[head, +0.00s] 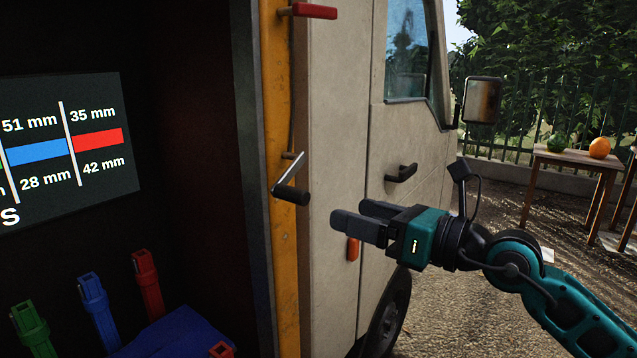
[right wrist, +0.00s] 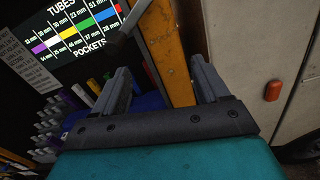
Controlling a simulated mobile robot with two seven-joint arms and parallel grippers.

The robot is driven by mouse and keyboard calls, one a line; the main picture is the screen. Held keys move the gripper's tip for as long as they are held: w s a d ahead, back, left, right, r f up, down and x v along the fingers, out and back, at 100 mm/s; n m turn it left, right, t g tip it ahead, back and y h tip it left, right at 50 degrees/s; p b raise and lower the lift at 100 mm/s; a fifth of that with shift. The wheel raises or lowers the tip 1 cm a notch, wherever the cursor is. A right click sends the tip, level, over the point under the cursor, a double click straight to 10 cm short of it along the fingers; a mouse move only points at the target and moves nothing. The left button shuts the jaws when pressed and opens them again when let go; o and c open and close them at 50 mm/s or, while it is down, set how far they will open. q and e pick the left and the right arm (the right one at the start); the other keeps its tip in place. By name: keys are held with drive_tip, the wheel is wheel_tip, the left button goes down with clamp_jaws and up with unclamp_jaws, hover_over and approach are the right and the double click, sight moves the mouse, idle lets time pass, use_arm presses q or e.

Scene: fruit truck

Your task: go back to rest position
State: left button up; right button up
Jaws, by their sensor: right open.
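My right gripper (head: 362,220) is in the head view, in front of the beige truck side and to the right of the yellow post. In the right wrist view its two fingers (right wrist: 162,90) stand wide apart with nothing between them. Its arm comes in from the lower right. It is below and to the right of a crank handle (head: 292,180) with a black grip on the post, and apart from it. My left gripper is in neither view.
The truck side (head: 335,120) has a black door handle (head: 401,172) and an orange marker lamp (head: 352,248). Coloured tubes (head: 98,310) stand in the dark truck opening, below a display board (head: 66,150). A wooden table (head: 570,160) with fruit stands far right.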

drive_tip(key=s+d+f+m+t+h, duration=0.2)
drive_tip(key=f+m+h, duration=0.1)
drive_tip(key=f+m, duration=0.55)
drive_tip(key=s+d+f+m+t+h, duration=0.25)
drive_tip(key=f+m, duration=0.35)
drive_tip(key=m, duration=0.6)
drive_tip(key=s+d+f+m+t+h, duration=0.1)
drive_tip(key=d+f+m+t+h, duration=0.15)
drive_tip(key=f+m, duration=0.6)
drive_tip(key=s+d+f+m+g+h, duration=0.2)
drive_tip(key=s+f+m+g, duration=0.1)
drive_tip(key=s+f+m, duration=0.3)
drive_tip(key=s+d+f+m+g+h, duration=0.2)
drive_tip(key=s+f+m+g, duration=0.1)
drive_tip(key=s+f+m, duration=0.4)
drive_tip(key=s+f, duration=0.3)
drive_tip(key=f, duration=0.2)
drive_tip(key=shift+g+h, duration=0.3)
drive_tip(key=shift+g, duration=0.1)
drive_tip(key=shift+d, duration=0.1)
